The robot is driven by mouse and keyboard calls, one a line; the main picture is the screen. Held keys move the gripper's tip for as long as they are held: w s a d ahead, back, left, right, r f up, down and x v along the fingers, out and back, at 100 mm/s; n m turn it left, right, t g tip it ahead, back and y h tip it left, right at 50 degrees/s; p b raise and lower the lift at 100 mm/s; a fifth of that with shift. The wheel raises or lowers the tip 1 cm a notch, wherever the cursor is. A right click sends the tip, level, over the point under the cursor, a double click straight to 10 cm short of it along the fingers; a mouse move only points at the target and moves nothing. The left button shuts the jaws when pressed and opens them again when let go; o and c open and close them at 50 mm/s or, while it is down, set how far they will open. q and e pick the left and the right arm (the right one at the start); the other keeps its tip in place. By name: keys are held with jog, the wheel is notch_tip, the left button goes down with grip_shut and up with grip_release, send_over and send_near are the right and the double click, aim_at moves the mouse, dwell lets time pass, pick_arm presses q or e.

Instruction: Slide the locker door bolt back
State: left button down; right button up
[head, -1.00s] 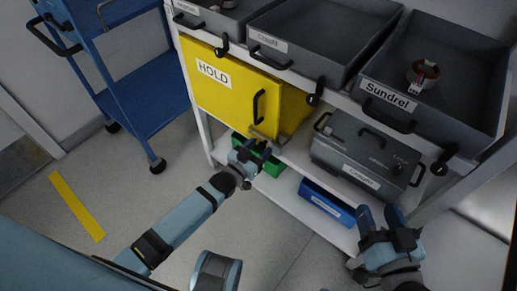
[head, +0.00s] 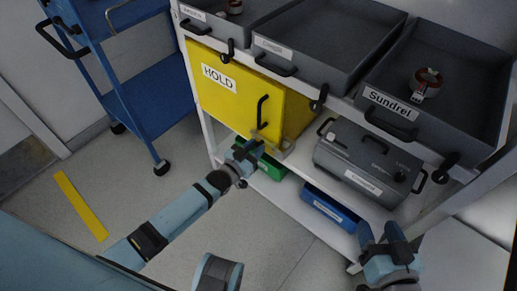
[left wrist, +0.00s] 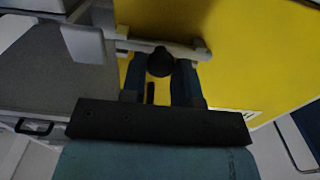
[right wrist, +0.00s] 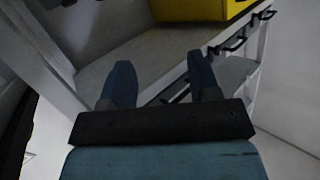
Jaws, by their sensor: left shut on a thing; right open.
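The yellow locker (head: 226,95) with a HOLD label and a black door handle (head: 262,110) stands on the rack's middle shelf. The bolt, a pale grey bar (left wrist: 185,48) with a black knob (left wrist: 160,64), lies along the door's lower part. In the head view the bolt (head: 272,141) is partly hidden by my left gripper (head: 254,146). In the left wrist view my left gripper (left wrist: 160,75) has its fingers on both sides of the knob, shut on it. My right gripper (head: 380,234) is open and empty, low in front of the rack's right side.
Grey trays (head: 327,40) fill the top shelf; the one labelled Sundrel (head: 395,98) holds a small red-and-white part (head: 427,82). A grey case (head: 362,160) stands right of the locker. Green (head: 266,172) and blue (head: 330,207) bins sit below. A blue cart (head: 150,95) stands left.

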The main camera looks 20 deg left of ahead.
pick_arm(q)
jog(key=c, duration=0.9)
grip_release()
jog(key=shift+w+a, duration=0.1)
jog(key=shift+a, duration=0.15)
pick_arm(e)
jog(key=shift+a+r, duration=0.15)
jog(key=shift+r, duration=0.2)
pick_arm(q)
jog(key=shift+s, duration=0.35)
jog(key=p+v, duration=0.3)
jog(key=v, duration=1)
pick_arm(e)
jog(key=f, duration=0.1)
jog(key=s+d+f+g+h, duration=0.1)
jog(key=f, duration=0.1)
jog(key=s+d+f+g, duration=0.1)
jog(key=shift+d+f+h, duration=0.2)
jog(key=shift+f+h, duration=0.05)
jog(key=shift+h, duration=0.05)
pick_arm(q)
jog(key=shift+r, duration=0.1)
